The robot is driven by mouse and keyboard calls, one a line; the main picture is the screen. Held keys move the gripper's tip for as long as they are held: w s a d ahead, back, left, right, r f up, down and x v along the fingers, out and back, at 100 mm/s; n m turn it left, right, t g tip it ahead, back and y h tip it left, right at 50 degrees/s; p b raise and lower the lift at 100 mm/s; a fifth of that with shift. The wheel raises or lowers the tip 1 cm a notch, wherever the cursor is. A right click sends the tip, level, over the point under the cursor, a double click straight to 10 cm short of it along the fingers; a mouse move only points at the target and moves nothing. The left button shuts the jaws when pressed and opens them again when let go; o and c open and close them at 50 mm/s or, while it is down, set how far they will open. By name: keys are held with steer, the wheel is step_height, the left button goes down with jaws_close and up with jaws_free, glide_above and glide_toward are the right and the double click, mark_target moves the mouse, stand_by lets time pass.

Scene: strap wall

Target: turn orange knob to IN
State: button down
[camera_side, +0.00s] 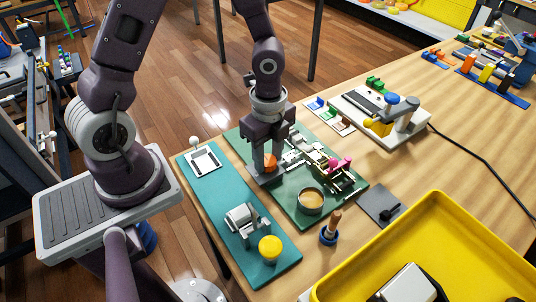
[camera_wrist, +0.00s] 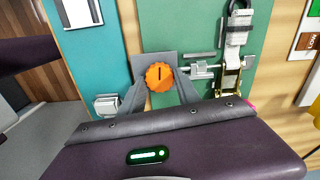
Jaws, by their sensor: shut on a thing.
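The orange knob (camera_wrist: 160,76) is a scalloped disc with a dark slot line on its face, set on a grey plate (camera_wrist: 142,63) on the green board (camera_wrist: 155,25). In the wrist view the slot runs up and down in the picture. My gripper (camera_wrist: 160,88) has one finger on each side of the knob and is shut on it. In the side view the knob (camera_side: 270,161) shows between the fingers of my gripper (camera_side: 266,166). I cannot make out any IN marking. A metal rod with a small block (camera_wrist: 203,71) extends right from the knob's plate.
A strap with a ratchet buckle (camera_wrist: 232,65) lies right of the knob. A round tan-filled cup (camera_side: 311,200) stands on the green board. The teal board (camera_side: 205,190) beside it carries a white-knobbed panel and a yellow knob (camera_side: 270,248). A yellow tray (camera_side: 440,250) stands at front right.

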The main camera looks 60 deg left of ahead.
steer(key=n, duration=0.4)
steer(key=shift+w+n, duration=0.1)
steer(key=shift+n, duration=0.2)
steer(key=n, duration=1)
steer(key=shift+a+n, duration=0.1)
steer(key=shift+n, duration=2.9)
steer(key=shift+a, duration=0.1)
steer(key=c, duration=0.9)
jaws_free()
steer(key=shift+r, duration=0.15)
